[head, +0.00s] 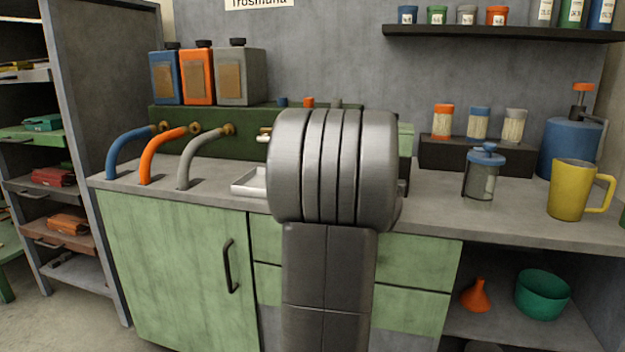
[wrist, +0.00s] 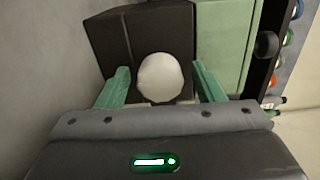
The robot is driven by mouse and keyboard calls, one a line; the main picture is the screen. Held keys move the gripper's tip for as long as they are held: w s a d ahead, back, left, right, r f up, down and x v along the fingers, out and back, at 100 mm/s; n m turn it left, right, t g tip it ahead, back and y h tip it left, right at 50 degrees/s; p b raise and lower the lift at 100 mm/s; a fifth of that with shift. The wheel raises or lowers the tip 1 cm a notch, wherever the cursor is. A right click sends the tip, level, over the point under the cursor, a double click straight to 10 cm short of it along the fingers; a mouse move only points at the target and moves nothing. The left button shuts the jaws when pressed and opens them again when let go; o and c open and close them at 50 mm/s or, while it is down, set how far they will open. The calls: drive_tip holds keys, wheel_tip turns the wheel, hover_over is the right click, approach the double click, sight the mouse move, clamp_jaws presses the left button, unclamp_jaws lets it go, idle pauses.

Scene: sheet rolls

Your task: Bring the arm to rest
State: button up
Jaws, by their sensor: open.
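My gripper (wrist: 160,72) shows in the wrist view with its two green fingers spread apart. A white rounded thing (wrist: 160,77) appears between the fingers in the picture, with a gap on each side. I cannot tell whether it is between them or farther off. In the head view my grey arm fills the middle, upright in front of the counter. My gripper does not show there.
The counter (head: 440,212) holds a yellow mug (head: 568,190), a lidded jar (head: 482,178) and a blue pump canister (head: 570,148). Blue, orange and grey hoses (head: 190,160) stand at left. A white tray (head: 249,183) is partly hidden behind my arm. A shelf rack (head: 95,130) stands far left.

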drive_tip(key=shift+m, duration=1.7)
drive_tip(key=shift+p, duration=0.35)
